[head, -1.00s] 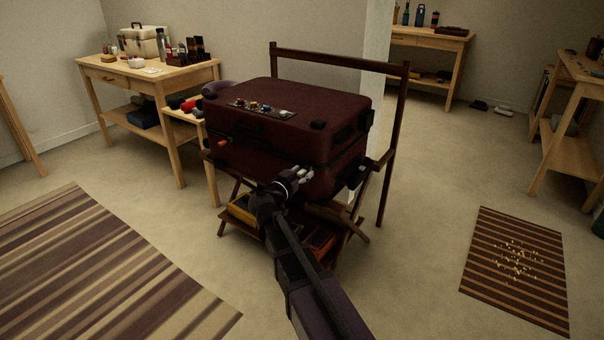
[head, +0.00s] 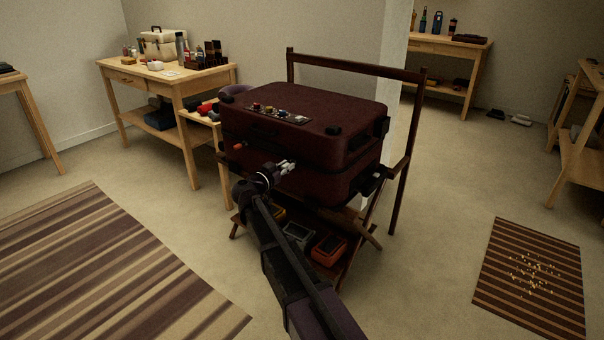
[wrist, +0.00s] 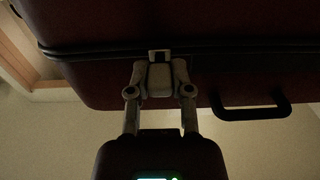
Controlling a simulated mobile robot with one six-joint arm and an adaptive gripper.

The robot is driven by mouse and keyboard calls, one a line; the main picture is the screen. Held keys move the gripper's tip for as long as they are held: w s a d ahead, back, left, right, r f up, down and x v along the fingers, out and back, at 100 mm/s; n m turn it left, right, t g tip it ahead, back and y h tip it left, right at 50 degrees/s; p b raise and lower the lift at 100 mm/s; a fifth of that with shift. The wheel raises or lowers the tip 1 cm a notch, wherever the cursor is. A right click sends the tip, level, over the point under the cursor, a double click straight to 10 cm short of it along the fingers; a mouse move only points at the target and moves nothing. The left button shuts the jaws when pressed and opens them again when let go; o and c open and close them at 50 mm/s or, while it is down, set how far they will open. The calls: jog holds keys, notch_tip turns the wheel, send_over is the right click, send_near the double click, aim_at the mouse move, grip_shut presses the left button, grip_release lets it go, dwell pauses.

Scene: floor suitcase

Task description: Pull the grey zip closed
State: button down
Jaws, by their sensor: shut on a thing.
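A dark red suitcase (head: 300,118) lies flat on a wooden folding stand (head: 405,170), with a seam running around its side. My gripper (head: 288,168) is at the front side of the suitcase, at the height of the seam. In the wrist view my gripper (wrist: 160,78) has its fingers closed together on the small grey zip pull (wrist: 160,57) at the dark seam. An orange piece (head: 239,146) shows on the front side, left of my gripper. A black handle (wrist: 252,111) is right of the fingers in the wrist view.
A strip with several small items (head: 279,114) lies on the suitcase lid. Bins, one orange (head: 328,250), stand on the stand's lower shelf. A wooden table (head: 170,78) is behind left. Striped rugs lie at left (head: 100,270) and right (head: 530,275); the floor between is mostly clear.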

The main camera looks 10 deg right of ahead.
jog(key=shift+w+a, duration=0.9)
jog(key=shift+w, duration=0.15)
jog(key=c, duration=0.5)
grip_release()
jog(key=shift+s+a, duration=0.1)
jog(key=shift+s, duration=0.1)
jog(key=v, duration=1.1)
jog(key=shift+s+a, duration=0.25)
